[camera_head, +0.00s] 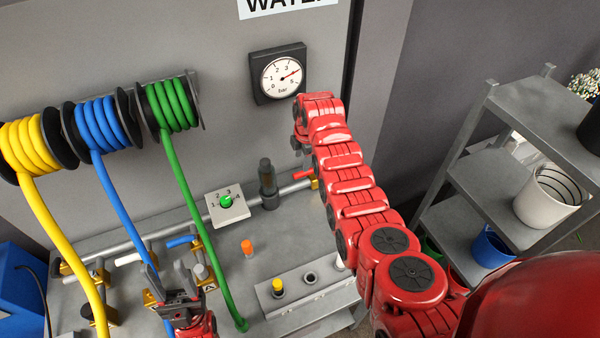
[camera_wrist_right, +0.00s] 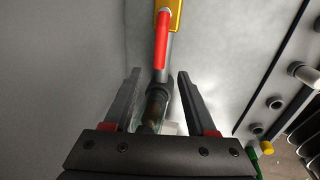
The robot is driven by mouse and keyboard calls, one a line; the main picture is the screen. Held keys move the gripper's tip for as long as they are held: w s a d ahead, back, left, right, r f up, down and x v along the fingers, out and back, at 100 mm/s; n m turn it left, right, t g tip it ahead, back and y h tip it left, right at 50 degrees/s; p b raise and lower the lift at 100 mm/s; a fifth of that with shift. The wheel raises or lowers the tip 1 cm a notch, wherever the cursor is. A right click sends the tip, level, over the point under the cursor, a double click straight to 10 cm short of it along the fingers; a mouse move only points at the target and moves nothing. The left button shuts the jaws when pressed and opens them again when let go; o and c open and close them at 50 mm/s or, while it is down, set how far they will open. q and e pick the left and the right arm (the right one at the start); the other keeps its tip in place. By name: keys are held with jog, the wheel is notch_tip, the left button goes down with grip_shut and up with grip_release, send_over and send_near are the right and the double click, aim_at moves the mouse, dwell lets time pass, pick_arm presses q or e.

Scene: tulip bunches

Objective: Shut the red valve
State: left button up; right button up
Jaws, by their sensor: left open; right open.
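The red valve handle (camera_head: 304,175) sits on a yellow valve body (camera_head: 314,184) at the right end of the back pipe, partly hidden by my right arm. In the right wrist view the red handle (camera_wrist_right: 162,42) extends from the yellow body (camera_wrist_right: 174,14) and looks roughly in line with the grey pipe. My right gripper (camera_wrist_right: 160,76) is open; the handle's near end appears between or just beyond its fingertips, with no visible contact. In the head view this gripper (camera_head: 299,145) is mostly hidden. My left gripper (camera_head: 174,278) is open and empty over the bench front.
A pressure gauge (camera_head: 280,73) hangs on the wall, needle between 3 and 5. A dark upright cylinder (camera_head: 267,178) and a dial box (camera_head: 228,207) stand left of the valve. Yellow, blue and green hoses hang at left. A shelf rack (camera_head: 470,190) stands at right.

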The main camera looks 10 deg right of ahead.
aim_at(300, 173)
jog(key=f+b, duration=0.2)
jog(key=w+f+b, duration=0.1)
jog(key=f+b, duration=0.4)
jog(key=shift+w+a+f+b, duration=0.15)
jog(key=shift+w+f+b, duration=0.1)
jog(key=shift+f+b, duration=0.35)
jog(key=shift+b, duration=0.35)
grip_shut()
dwell(0.6)
